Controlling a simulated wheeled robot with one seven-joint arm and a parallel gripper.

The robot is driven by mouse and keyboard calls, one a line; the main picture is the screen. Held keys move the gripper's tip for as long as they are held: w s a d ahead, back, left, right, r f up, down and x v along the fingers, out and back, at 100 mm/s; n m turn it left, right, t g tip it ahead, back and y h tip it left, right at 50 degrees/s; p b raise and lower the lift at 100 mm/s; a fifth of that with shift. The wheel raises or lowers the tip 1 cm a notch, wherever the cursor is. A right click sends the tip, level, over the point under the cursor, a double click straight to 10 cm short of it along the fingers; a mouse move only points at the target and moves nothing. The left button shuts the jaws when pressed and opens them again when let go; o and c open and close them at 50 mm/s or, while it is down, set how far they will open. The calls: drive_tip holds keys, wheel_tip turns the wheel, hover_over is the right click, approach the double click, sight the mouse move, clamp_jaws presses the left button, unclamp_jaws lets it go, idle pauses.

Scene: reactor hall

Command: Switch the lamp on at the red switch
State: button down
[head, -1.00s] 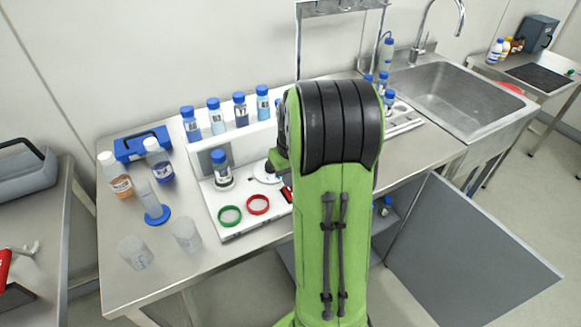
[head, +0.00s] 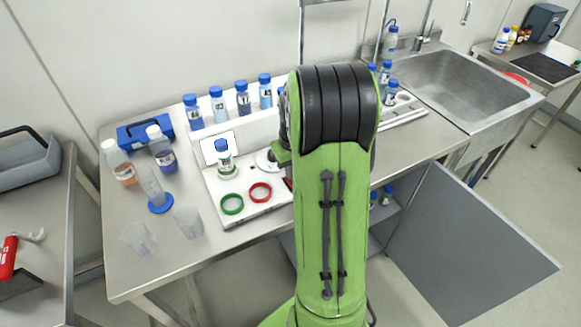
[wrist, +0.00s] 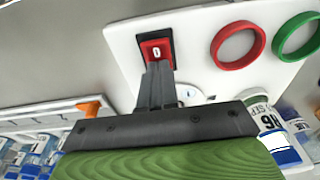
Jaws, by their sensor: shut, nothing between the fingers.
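The red switch (wrist: 155,50) is a rocker in a black frame on a white board, with a white "0" mark in the wrist view. My gripper (wrist: 157,66) is shut and empty. Its fingertips are at the lower end of the rocker and hide that end; they look to be touching it, or very near. In the head view my arm hides most of the gripper and switch. The lamp panel (head: 207,152) at the back of the white board is bright white. A blue-capped bottle (head: 223,158) stands in front of it.
A green ring (head: 231,204) and a red ring (head: 260,192) lie on the white board (head: 245,214). Blue-capped bottles stand along its back shelf. Clear beakers and a cylinder stand to the left. A sink (head: 455,90) is at the right.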

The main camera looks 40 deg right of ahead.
drive_tip(key=shift+s+a+r, duration=0.15)
drive_tip(key=shift+s+r, duration=0.05)
drive_tip(key=shift+s, duration=0.3)
wheel_tip(320, 180, up, 14)
drive_tip(key=w+p, duration=0.2)
drive_tip(key=p, duration=0.4)
drive_tip(key=shift+d, duration=0.3)
drive_tip(key=shift+w+f, duration=0.1)
